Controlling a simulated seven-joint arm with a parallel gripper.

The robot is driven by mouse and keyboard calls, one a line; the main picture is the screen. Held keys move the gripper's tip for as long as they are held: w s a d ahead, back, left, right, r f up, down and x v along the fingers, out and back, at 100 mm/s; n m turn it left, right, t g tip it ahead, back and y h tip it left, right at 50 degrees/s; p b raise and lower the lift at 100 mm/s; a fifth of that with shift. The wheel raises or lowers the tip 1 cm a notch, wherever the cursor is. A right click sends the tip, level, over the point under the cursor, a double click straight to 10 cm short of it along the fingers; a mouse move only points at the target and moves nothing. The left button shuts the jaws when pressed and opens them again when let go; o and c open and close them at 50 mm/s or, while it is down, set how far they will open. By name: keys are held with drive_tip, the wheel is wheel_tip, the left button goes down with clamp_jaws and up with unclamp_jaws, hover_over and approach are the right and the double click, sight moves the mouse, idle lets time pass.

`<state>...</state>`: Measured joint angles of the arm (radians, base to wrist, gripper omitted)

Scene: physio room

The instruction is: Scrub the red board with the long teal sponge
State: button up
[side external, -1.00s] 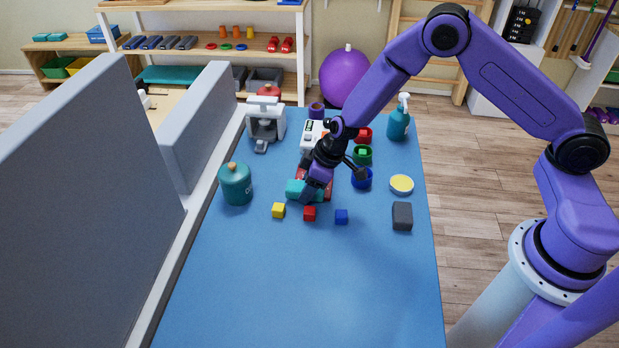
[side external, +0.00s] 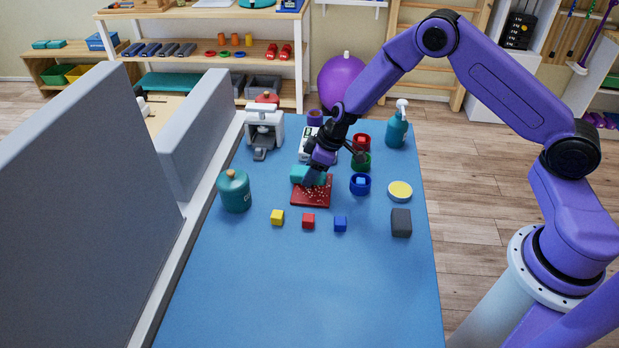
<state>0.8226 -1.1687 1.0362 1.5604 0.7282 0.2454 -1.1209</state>
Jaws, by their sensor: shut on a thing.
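The red board (side external: 311,196) lies flat on the blue table, with pale specks scattered over its surface. The teal sponge (side external: 297,174) is at the board's far left part, low over it; I cannot tell for sure whether it touches. My gripper (side external: 313,178) is shut on the sponge, pointing down from above. The gripper and wrist hide the sponge's right part and some of the board's far edge.
Yellow (side external: 277,217), red (side external: 308,221) and blue (side external: 340,223) cubes sit just in front of the board. A teal jar (side external: 234,191) stands left. Blue (side external: 360,184), green (side external: 361,163) and red (side external: 361,143) cups stand right. The near table (side external: 300,290) is clear.

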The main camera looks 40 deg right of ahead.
sight(309, 190)
drive_tip(key=shift+w+d+f, duration=0.1)
drive_tip(key=shift+w+d, duration=0.5)
drive_tip(key=shift+s+d, duration=0.15)
drive_tip(key=shift+d, duration=0.4)
drive_tip(key=shift+s, duration=0.25)
drive_tip(key=shift+s+a, duration=1.65)
drive_tip(key=shift+s+a+r, duration=0.2)
drive_tip(key=shift+s+a, duration=0.3)
drive_tip(key=shift+a, duration=0.05)
drive_tip(key=shift+s+a+f, duration=0.25)
drive_tip(key=shift+s+a, duration=0.3)
drive_tip(key=shift+s, duration=0.05)
drive_tip(key=shift+s+a+r, duration=0.15)
drive_tip(key=shift+s+a, duration=0.85)
drive_tip(key=w+d, duration=0.3)
drive_tip(key=shift+w+d, duration=0.2)
drive_tip(key=shift+w, duration=0.05)
drive_tip(key=shift+w+d, duration=2.15)
drive_tip(key=shift+r, duration=3.95)
